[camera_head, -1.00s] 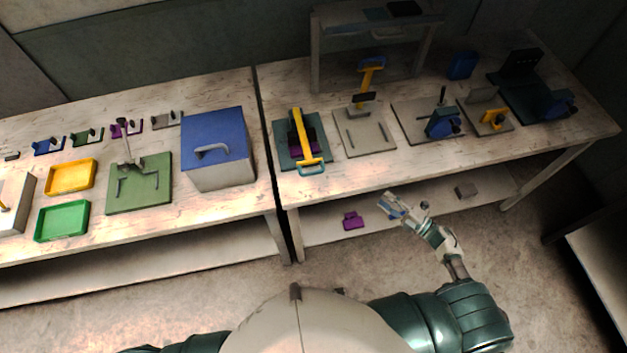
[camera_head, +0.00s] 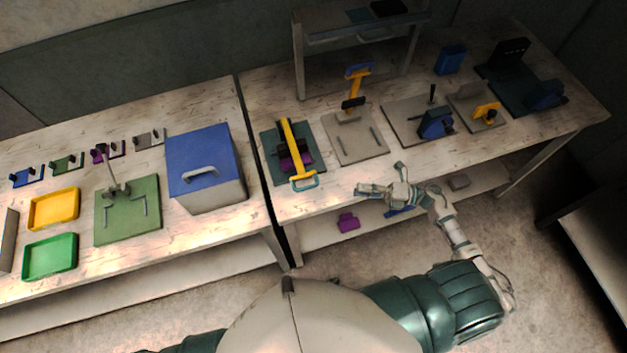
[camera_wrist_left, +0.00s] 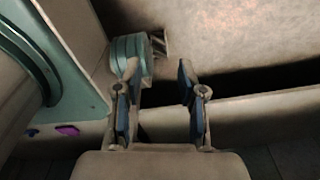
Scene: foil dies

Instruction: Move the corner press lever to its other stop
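Several lever fixtures stand on the right bench; I cannot tell for certain which is the corner press. A yellow lever (camera_head: 293,148) with a pale blue handle lies over a dark green base holding a purple piece. Another grey plate carries a thin black lever (camera_head: 432,93) and a blue block (camera_head: 435,122). My right gripper (camera_head: 382,180) is open and empty, near the bench's front edge, apart from these fixtures. My left gripper (camera_wrist_left: 158,105) is open and empty in the left wrist view.
A yellow clamp (camera_head: 487,111) and a dark green angled fixture (camera_head: 505,72) stand farther right. A raised shelf (camera_head: 345,29) stands behind. The left bench holds a blue-lidded box (camera_head: 205,160), trays (camera_head: 50,256) and a green lever plate (camera_head: 145,227). A purple piece (camera_head: 347,222) lies on the lower shelf.

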